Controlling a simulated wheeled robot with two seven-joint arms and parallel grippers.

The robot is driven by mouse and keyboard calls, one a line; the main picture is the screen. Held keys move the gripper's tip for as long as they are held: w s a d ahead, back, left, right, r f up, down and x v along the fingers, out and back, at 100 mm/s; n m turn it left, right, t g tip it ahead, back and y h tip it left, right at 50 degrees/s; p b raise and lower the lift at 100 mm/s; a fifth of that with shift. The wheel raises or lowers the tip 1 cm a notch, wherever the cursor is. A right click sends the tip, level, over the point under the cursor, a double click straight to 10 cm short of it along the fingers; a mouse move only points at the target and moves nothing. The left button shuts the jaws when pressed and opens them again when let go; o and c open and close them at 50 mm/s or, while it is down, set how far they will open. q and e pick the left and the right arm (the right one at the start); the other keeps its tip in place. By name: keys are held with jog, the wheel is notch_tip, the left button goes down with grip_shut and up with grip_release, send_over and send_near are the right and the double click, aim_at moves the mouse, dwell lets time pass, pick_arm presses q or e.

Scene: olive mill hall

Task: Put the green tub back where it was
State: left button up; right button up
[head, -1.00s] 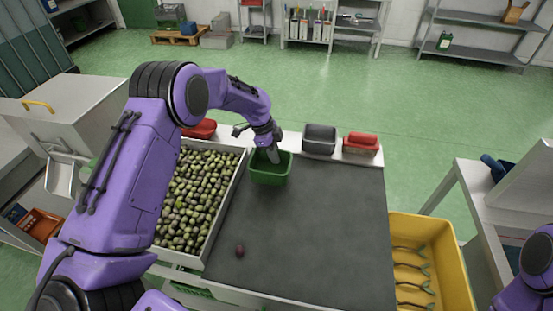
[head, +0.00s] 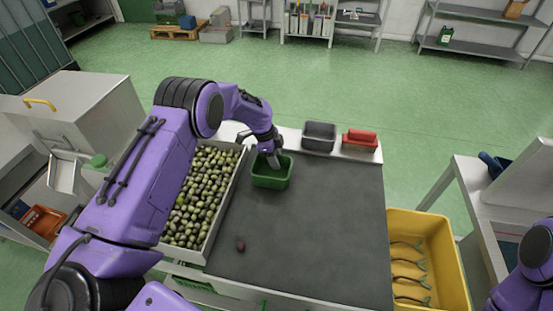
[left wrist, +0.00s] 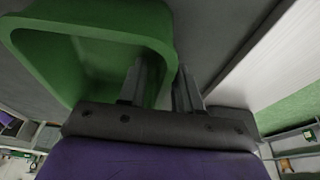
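The green tub (head: 272,179) is at the far left part of the dark grey belt (head: 310,220), close to the olive tray; it also fills the upper left of the left wrist view (left wrist: 100,70). My left gripper (head: 272,160) is at its far rim. In the left wrist view the fingers (left wrist: 160,85) straddle the tub wall, one inside and one outside, and look shut on it. I cannot tell whether the tub's base touches the belt. My right gripper is out of view; only part of my right arm shows at the lower right.
A white ledge (head: 290,138) runs behind the belt, with a grey tub (head: 319,136) and a red tub (head: 360,140). A tray of olives (head: 201,190) lies left, a yellow crate (head: 432,240) right. One dark olive (head: 240,245) lies on the belt. The ledge left of the grey tub looks bare.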

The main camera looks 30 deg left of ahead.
pick_arm(q)
jog(key=shift+r, duration=0.25)
jog(key=shift+a+r, duration=0.15)
jog(key=shift+r, duration=0.2)
jog(key=b+v, duration=0.2)
jog(key=v, duration=0.9)
jog(key=shift+a+r, duration=0.1)
